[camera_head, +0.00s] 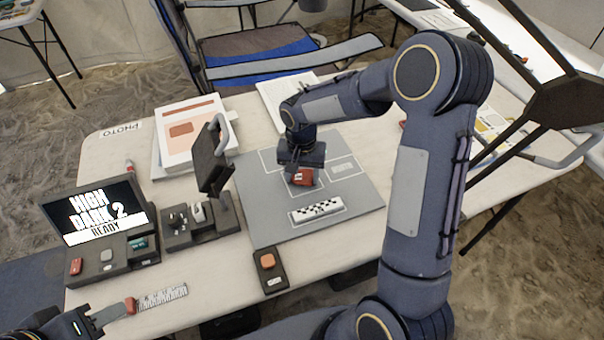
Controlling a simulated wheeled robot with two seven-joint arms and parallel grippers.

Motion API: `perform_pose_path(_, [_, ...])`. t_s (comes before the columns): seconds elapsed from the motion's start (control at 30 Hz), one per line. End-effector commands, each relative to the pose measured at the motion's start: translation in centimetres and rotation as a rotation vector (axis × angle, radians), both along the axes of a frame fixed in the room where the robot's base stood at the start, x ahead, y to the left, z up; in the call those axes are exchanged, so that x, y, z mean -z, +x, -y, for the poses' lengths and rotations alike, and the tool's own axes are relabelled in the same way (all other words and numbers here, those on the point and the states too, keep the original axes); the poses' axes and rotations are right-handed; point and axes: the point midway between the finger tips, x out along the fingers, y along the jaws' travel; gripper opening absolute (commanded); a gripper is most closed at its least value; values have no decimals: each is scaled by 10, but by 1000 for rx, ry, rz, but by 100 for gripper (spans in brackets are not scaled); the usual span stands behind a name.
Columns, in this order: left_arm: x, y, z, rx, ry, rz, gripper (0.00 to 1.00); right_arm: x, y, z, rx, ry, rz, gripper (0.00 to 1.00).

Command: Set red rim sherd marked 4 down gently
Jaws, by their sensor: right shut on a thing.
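The red rim sherd (302,178) has a white patch with a dark mark, too small to read for certain. It is at the grey mat (262,203), inside the white outlines, behind the checkered scale bar (318,210). My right gripper (301,167) points down from above and is shut on the sherd, hiding its far side. I cannot tell whether the sherd touches the mat. My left gripper (88,321) is low at the left front edge, partly cut off, beside a ruler-like strip (162,297) with a red end; its jaw opening is unclear.
A small dark box with an orange button (268,261) is at the mat's front. A binder (190,130) lies behind. My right arm crosses over the table's right side.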

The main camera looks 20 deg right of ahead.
Motion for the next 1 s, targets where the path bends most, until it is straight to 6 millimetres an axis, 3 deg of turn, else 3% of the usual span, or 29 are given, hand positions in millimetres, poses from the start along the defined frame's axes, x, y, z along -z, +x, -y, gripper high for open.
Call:
perform_pose_path(0.37, [5, 0, 0, 0, 0, 0, 36, 6, 0, 0, 1, 0, 1, 32])
perform_pose_path(0.4, [3, 0, 0, 0, 0, 0, 36, 4, 0, 0, 1, 0, 1, 59])
perform_pose_path(0.53, [3, 0, 0, 0, 0, 0, 36, 4, 0, 0, 1, 0, 1, 76])
perform_pose_path(0.83, [1, 0, 0, 0, 0, 0, 36, 2, 0, 0, 1, 0, 1, 76])
perform_pose_path(1.0, [-2, 0, 0, 0, 0, 0, 36, -17, 1, 0, 2, 1, 6, 76])
